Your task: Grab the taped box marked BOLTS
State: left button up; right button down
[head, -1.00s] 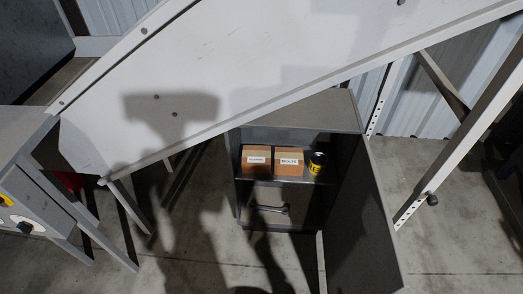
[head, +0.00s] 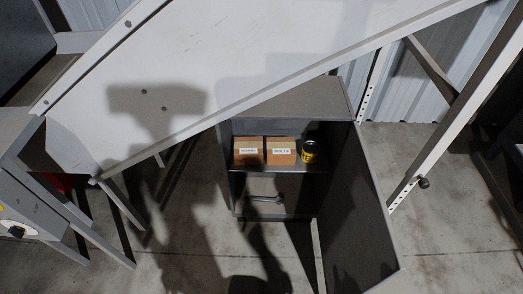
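The cardboard box labelled BOLTS (head: 281,157) stands on the upper shelf of an open dark grey cabinet (head: 292,108). Its white label faces me; tape on it is too small to make out. A similar cardboard box (head: 248,158) with a white label stands close on its left; that label is hard to read. A black and yellow can (head: 309,152) stands on its right. Neither of my grippers is in view.
The cabinet door (head: 355,215) stands open on the right. A wrench-like tool (head: 265,199) lies on the lower shelf. A large sloping white chute (head: 230,60) passes above the cabinet's left side. Its support leg (head: 440,120) stands at right. Concrete floor (head: 190,265) in front is clear.

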aim_at(279, 150)
jog(key=z, duration=0.4)
jog(key=j+z, duration=0.4)
jog(key=k+j+z, duration=0.1)
jog(key=z, duration=0.35)
jog(key=k+j+z, duration=0.1)
jog(key=j+z, duration=0.3)
